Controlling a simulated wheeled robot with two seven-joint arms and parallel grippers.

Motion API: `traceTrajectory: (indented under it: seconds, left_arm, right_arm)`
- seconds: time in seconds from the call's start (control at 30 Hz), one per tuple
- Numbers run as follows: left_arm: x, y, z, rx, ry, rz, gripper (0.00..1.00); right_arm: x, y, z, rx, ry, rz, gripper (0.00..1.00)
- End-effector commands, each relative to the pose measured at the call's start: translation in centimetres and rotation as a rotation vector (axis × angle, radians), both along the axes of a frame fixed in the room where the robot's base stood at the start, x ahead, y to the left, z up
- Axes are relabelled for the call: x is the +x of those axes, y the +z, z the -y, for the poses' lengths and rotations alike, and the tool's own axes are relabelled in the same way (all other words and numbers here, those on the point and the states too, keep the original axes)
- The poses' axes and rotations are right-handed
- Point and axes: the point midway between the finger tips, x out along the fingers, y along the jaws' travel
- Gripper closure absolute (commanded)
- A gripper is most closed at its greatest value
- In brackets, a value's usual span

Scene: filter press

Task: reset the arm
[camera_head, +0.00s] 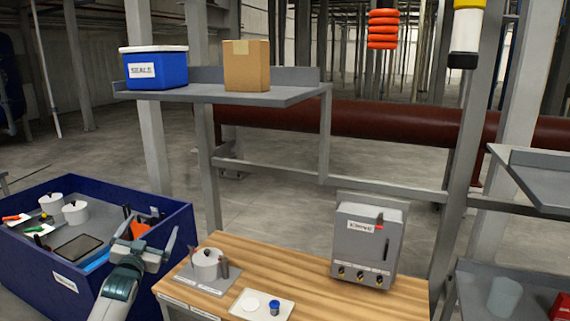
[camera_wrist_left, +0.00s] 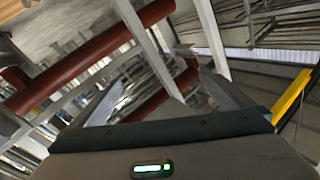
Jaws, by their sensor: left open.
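My left arm comes in at the lower left of the head view. Its gripper (camera_head: 152,243) is held up beside the blue bin, near the left end of the wooden table. The jaws are open and nothing shows between them. In the left wrist view the two fingers (camera_wrist_left: 172,92) stand apart, with only the background of beams and a dark red pipe between them. My right gripper is not in the head view.
A blue bin (camera_head: 178,222) with pots and tools stands at left. The wooden table (camera_head: 318,290) carries a grey pot (camera_head: 206,262), a white tray (camera_head: 248,312) with a blue-topped item and a grey control box (camera_head: 366,245). A shelf (camera_head: 225,94) hangs above.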

Motion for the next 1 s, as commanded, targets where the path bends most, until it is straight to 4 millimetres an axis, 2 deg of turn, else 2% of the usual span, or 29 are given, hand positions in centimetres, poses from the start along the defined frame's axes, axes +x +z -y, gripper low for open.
traceTrajectory:
  seconds: [0.03, 0.17, 0.33, 0.47, 0.6, 0.77, 1.0]
  left_arm:
    - [-0.3, -2.3, 0.2, -0.003, -0.002, -0.022, 0.0]
    - [-0.8, -6.6, 0.5, -0.012, -0.002, -0.072, 0.0]
    - [-2.1, -13.2, 1.0, -0.023, 0.0, -0.154, 0.0]
    - [-3.8, -20.0, 1.5, -0.036, 0.002, -0.238, 0.0]
    - [-6.4, -27.5, 2.1, -0.049, 0.005, -0.335, 0.0]
    - [-10.1, -35.9, 3.0, -0.064, 0.009, -0.445, 0.0]
    - [-17.0, -47.7, 4.4, -0.083, 0.013, -0.609, 0.0]
  right_arm:
    - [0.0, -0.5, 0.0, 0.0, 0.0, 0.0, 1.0]
    - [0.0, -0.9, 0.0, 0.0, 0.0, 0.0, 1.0]
    - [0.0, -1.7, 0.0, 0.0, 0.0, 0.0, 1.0]
    - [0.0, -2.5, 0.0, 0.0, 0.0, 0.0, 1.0]
    - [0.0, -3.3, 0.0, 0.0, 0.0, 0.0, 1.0]
    - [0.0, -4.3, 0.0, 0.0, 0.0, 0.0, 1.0]
    - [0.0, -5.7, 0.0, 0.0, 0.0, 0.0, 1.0]
